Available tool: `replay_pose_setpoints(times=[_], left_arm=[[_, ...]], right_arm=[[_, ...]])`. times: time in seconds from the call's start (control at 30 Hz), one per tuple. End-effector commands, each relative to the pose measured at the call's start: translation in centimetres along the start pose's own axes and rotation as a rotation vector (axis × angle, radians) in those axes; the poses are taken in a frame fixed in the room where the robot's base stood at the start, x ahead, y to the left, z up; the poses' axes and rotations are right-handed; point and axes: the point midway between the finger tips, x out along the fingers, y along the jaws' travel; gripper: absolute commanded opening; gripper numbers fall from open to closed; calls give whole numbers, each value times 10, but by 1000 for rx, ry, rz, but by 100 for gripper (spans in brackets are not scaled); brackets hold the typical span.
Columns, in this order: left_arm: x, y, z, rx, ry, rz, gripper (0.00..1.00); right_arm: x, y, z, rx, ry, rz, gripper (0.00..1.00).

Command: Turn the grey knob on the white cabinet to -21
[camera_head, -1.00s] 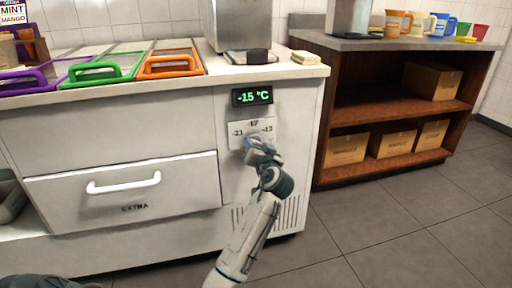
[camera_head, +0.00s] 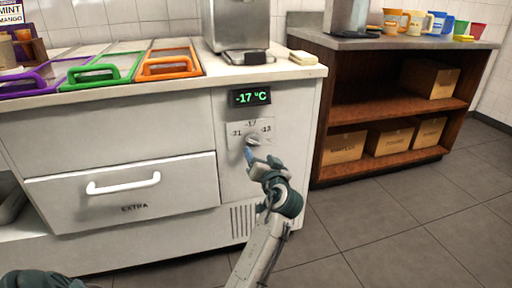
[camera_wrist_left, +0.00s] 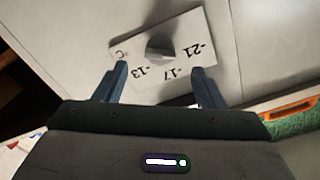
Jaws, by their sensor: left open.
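The grey knob (camera_head: 253,141) sits on a white dial plate on the front of the white cabinet (camera_head: 110,130). The plate is marked -21 at left, -17 at top and -13 at right. The display (camera_head: 251,97) above it reads -17 °C in green. My left gripper (camera_head: 258,156) is just below and in front of the knob. In the left wrist view the fingers are apart and empty, with the knob (camera_wrist_left: 159,47) beyond the fingertips, roughly midway between them. The plate appears upside down there. My right gripper is not in view.
A white drawer handle (camera_head: 123,184) sticks out left of the dial. Purple, green and orange lidded bins (camera_head: 168,64) line the counter top. A brown shelf (camera_head: 390,108) with cardboard boxes stands to the right. The floor in front is clear.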

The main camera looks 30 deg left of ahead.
Motion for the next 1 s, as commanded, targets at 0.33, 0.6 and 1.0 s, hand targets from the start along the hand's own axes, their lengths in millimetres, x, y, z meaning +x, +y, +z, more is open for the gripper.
replay_pose_setpoints(times=[0.33,0.6,1.0], left_arm=[[-40,0,0,0,-1,0,64],[-42,0,0,1,0,-1,64],[-44,2,-5,-12,47,36,64]], right_arm=[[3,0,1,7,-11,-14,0],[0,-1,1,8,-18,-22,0],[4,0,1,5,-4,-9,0]])
